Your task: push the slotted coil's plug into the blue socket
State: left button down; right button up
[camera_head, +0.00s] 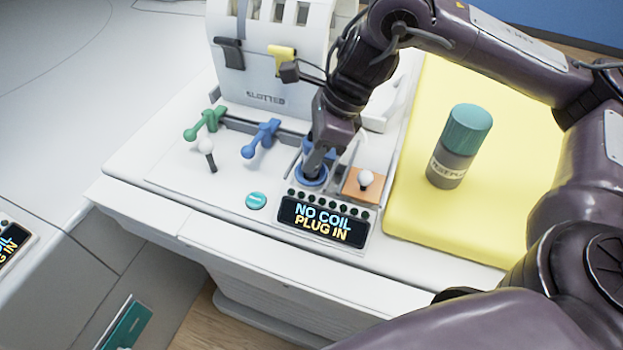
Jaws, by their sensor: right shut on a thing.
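The white slotted coil (265,99) stands at the back of the white table, its name on its front. My right gripper (314,172) points down at the blue socket (311,181), a round blue ring just behind the display. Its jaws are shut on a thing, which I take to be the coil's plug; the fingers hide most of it. I cannot tell how deep the plug sits in the socket. The display (322,221) reads "NO COIL PLUG IN". My left gripper is not in view.
Left of the socket are a blue lever (262,138), a green lever (205,124) and a white-knobbed stick (208,152). An orange block with a white knob (365,180) stands close right. A teal-capped bottle (458,146) stands on the yellow pad (425,217).

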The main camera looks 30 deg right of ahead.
jog(key=shift+f+b, duration=0.75)
jog(key=shift+f, duration=0.25)
jog(key=o, duration=1.1)
jog(key=p+v, duration=0.4)
jog(key=v, duration=0.4)
jog(key=shift+a+f, duration=0.1)
